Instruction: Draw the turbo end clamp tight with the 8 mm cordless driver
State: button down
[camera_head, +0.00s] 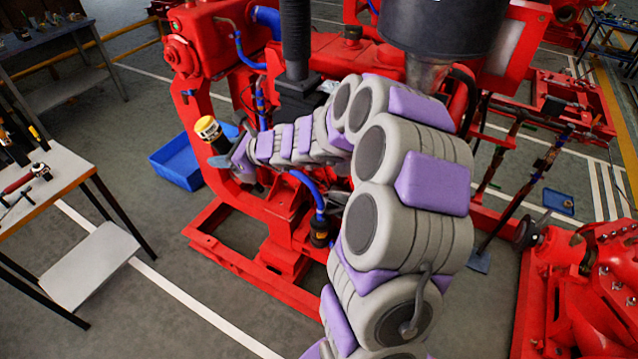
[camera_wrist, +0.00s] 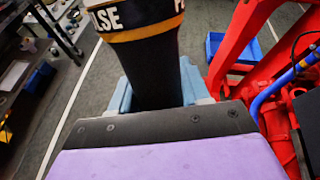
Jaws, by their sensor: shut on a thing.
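My gripper (camera_head: 236,158) is at the left side of the red pumpset (camera_head: 205,95), at the end of my grey and purple arm. It is shut on the cordless driver (camera_head: 208,130), which has a black body and a yellow end facing up in the head view. In the wrist view the driver (camera_wrist: 150,60) stands between the blue-grey jaws (camera_wrist: 120,97), with white lettering and a gold band at the top. The driver's bit end is hidden. I cannot make out the turbo end clamp; my arm covers part of the engine.
A blue bin (camera_head: 178,163) is on the floor behind the gripper; it also shows in the wrist view (camera_wrist: 234,48). Blue hoses (camera_head: 312,187) run along the engine near my arm. A workbench with tools (camera_head: 62,172) stands at left. Open floor lies between bench and pumpset.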

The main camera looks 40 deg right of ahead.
jog(key=s+d+f+n+g+h+p, duration=0.1)
jog(key=s+d+f+n+g, duration=0.1)
jog(key=d+f+n, duration=0.3)
jog(key=s+d+f+n+g+h+p, duration=0.1)
jog(key=s+d+f+n+g+h, duration=0.1)
jog(key=d, duration=0.7)
jog(key=s+d+f+n+g+h+p, duration=0.1)
jog(key=s+d+f+n+g+h, duration=0.1)
jog(key=s+d+f+n+g, duration=0.2)
jog(key=shift+s+d+f+n, duration=1.6)
jog(key=shift+d+f+n, duration=0.15)
jog(key=shift+f, duration=0.4)
jog(key=d+p, duration=0.1)
jog(key=w+d+p, duration=0.1)
jog(key=d, duration=0.1)
jog(key=d+p, duration=0.1)
jog(key=p, duration=0.1)
jog(key=shift+w+d, duration=0.3)
jog(key=shift+w, duration=0.05)
jog(key=shift+f, duration=0.1)
jog(key=shift+a, duration=0.1)
